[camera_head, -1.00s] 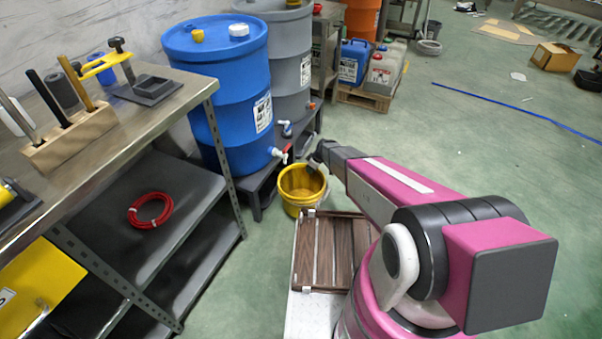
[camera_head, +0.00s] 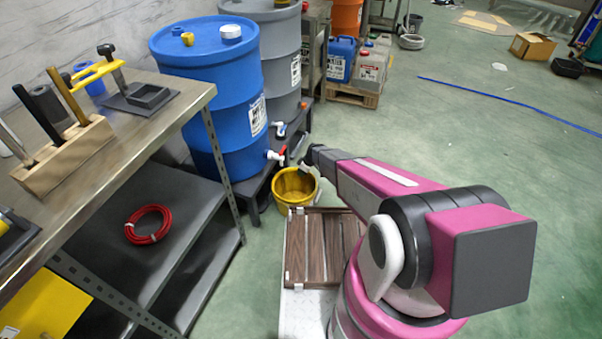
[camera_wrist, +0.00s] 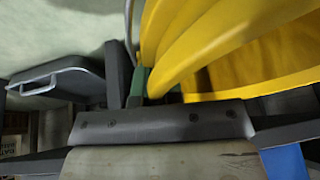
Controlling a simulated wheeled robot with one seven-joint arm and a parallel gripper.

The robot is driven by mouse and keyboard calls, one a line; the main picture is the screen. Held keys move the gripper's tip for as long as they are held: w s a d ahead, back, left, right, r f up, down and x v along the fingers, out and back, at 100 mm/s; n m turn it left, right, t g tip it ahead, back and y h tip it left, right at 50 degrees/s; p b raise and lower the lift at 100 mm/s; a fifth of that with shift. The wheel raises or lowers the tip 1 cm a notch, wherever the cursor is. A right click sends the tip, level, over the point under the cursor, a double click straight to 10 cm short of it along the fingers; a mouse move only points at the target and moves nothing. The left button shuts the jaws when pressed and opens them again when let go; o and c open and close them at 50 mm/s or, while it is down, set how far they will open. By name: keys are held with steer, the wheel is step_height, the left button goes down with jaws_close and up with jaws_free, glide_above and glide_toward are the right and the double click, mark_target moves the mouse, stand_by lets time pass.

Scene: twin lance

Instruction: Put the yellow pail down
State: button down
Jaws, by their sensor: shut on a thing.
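The yellow pail (camera_head: 297,184) hangs or stands upright just in front of the black barrel stand, open top up. Its inside looks empty. My gripper (camera_head: 310,162) is at the pail's upper right rim, shut on the pail. In the wrist view the pail's curved yellow wall (camera_wrist: 225,45) fills the upper right. The dark fingers (camera_wrist: 135,85) close beside it, with a small green piece and a thin wire between them, perhaps its handle. Whether the pail's bottom touches the floor cannot be told.
A blue barrel (camera_head: 222,115) with a red-handled tap stands on a black stand (camera_head: 257,190), close left of the pail. A brown slatted deck (camera_head: 318,250) lies in front. A workbench (camera_head: 150,115) is at left. Green floor (camera_head: 440,140) is open to the right.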

steer(key=shift+f, duration=0.1)
steer(key=c, duration=1.3)
jaws_free()
steer(key=shift+o, duration=0.2)
steer(key=w+v, duration=0.1)
steer(key=v, duration=1.1)
steer(key=s+d+r+m+h, duration=0.1)
steer(key=s+d+r+m, duration=0.3)
steer(key=s+r, duration=0.5)
steer(key=s+d+r+m+h, duration=0.2)
steer(key=s+d+r+m, duration=0.3)
steer(key=s+r, duration=0.4)
steer(key=s+d+r+m+h, duration=0.1)
steer(key=s+d+r+m, duration=0.3)
steer(key=s+r, duration=0.5)
step_height(320, 180, up, 3)
steer(key=d, duration=0.2)
steer(key=shift+s+d+m+g+h, duration=0.3)
steer(key=shift+s+d+m, duration=0.1)
